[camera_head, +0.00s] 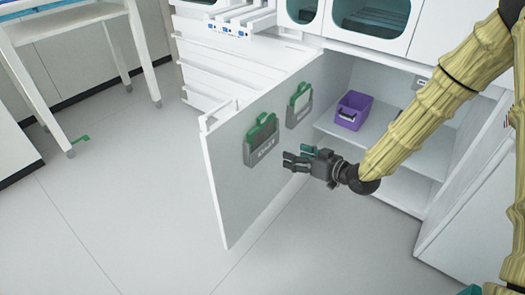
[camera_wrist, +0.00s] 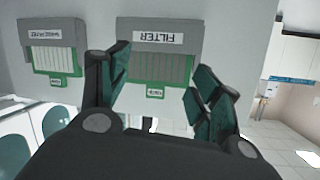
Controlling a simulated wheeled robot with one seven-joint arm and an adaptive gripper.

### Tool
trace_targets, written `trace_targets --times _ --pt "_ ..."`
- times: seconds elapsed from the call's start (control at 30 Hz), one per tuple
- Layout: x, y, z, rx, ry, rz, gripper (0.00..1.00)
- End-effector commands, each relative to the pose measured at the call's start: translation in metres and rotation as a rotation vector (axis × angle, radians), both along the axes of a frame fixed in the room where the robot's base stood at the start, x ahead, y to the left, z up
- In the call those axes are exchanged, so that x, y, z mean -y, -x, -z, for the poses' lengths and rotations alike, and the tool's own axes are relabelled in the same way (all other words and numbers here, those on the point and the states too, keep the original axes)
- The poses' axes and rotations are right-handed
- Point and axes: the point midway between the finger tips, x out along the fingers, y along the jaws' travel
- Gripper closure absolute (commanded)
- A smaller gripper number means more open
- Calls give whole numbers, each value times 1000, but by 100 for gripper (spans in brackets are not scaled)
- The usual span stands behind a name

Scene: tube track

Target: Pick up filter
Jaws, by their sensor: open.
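The filter is a green-framed, ribbed panel (camera_head: 262,132) in a grey holder (camera_head: 261,156) on the inside of the open cabinet door.
A second grey holder with a green-framed item (camera_head: 299,104) hangs beside it on the door (camera_head: 232,205). A purple bin (camera_head: 353,111) stands on the cabinet shelf (camera_head: 385,133). A white table (camera_head: 65,22) stands at upper left. The floor left of the door is mostly clear.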

Motion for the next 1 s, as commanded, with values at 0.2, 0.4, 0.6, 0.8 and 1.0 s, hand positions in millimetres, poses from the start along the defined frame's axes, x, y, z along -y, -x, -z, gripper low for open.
trace_targets --times 0.2,0.4,0.6,0.8,1.0 --pt "-6 -30 -29 204 -58 -98 36" --pt "-9 -40 -56 318 -83 -161 36" --pt "-11 -43 -67 356 -90 -184 36" --pt "-27 -54 -66 358 -91 -186 36" --pt "-50 -69 -66 357 -90 -185 36"
